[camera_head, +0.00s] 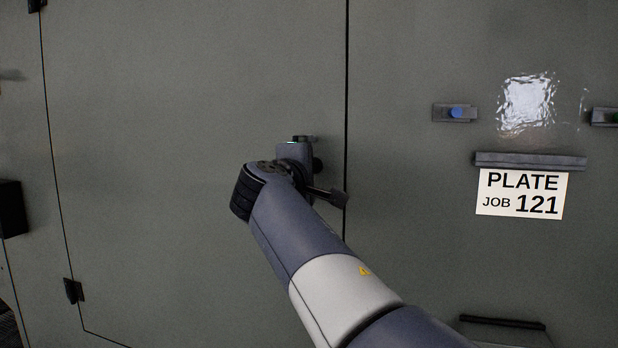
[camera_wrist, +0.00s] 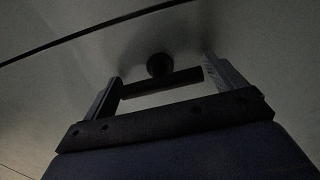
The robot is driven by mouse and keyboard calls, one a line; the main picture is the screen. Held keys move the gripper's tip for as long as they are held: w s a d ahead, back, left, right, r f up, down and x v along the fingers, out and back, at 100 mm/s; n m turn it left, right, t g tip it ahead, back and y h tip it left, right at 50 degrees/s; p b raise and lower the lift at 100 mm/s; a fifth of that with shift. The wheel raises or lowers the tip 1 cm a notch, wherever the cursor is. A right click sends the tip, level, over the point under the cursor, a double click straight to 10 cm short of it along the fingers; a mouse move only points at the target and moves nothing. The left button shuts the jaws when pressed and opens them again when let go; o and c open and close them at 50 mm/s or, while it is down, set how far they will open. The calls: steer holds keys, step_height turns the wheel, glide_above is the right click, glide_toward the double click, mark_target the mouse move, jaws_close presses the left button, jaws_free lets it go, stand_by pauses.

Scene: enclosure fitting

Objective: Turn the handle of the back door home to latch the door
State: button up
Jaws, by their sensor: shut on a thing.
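The grey back door (camera_head: 190,90) fills the left of the head view and looks closed, with a thin dark seam along its right edge. My gripper (camera_head: 308,165) is at the door beside this seam, and my wrist hides much of the handle there. In the wrist view, the dark handle bar (camera_wrist: 160,83) lies between the two fingers of my gripper (camera_wrist: 162,70), slightly tilted in the picture. A round dark hub shows behind the bar. The fingers are shut on the bar at its two ends. Whether the latch is engaged cannot be seen.
Dark hinges (camera_head: 73,290) sit at the door's left edge. Right of the seam, the panel carries a blue-buttoned fitting (camera_head: 455,113), a ledge (camera_head: 530,160) and a "PLATE JOB 121" label (camera_head: 523,193). A black box (camera_head: 11,209) is at the far left.

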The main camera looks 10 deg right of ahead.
steer(key=shift+m, duration=0.3)
steer(key=o, duration=0.7)
steer(key=b+v, duration=0.1)
steer(key=v, duration=0.9)
steer(key=shift+s, duration=0.4)
steer(key=shift+a+f, duration=0.1)
steer(key=shift+a, duration=0.05)
steer(key=x, duration=1.1)
steer(key=shift+p, duration=0.4)
